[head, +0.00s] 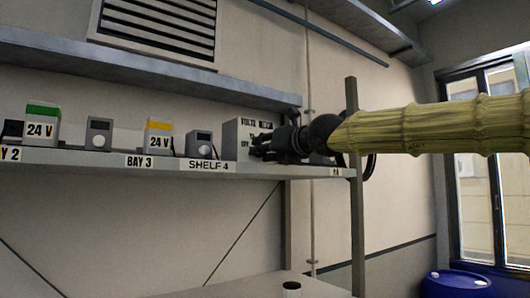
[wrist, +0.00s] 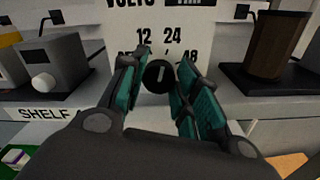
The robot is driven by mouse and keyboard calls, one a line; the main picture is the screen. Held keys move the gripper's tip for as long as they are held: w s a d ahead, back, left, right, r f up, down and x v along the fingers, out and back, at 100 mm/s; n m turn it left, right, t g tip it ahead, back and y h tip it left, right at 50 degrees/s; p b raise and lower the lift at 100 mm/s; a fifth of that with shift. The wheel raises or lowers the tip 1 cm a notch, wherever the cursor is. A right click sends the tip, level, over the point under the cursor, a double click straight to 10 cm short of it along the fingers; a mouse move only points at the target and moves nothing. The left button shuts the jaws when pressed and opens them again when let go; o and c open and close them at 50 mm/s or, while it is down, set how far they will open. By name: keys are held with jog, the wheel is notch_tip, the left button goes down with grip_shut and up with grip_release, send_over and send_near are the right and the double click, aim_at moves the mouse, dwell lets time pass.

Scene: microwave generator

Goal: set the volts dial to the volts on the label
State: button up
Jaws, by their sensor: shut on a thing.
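The grey volts panel (head: 244,135) stands on the shelf in the head view, with "VOLTS" lettering at its top. In the wrist view the panel (wrist: 190,20) shows the marks 12, 24 and 48, and one mark at left partly hidden by a finger. The black round volts dial (wrist: 159,76) has a short white line standing nearly upright, between the 12 and 24 sides. My gripper (wrist: 161,80) has its teal-padded fingers on both sides of the dial, shut on it. In the head view my gripper (head: 262,148) reaches the panel front and hides the dial.
Boxes labelled 24 V, one green-topped (head: 42,122) and one yellow-topped (head: 158,135), stand on the shelf, with small grey knob boxes (head: 199,144) beside them. A brown cylinder on a dark base (wrist: 265,45) stands right of the panel. A shelf post (head: 352,130) is near my arm.

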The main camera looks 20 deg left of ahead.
dwell(0.3)
jog(key=o, duration=1)
jog(key=v, duration=1.2)
jog(key=shift+d, duration=0.1)
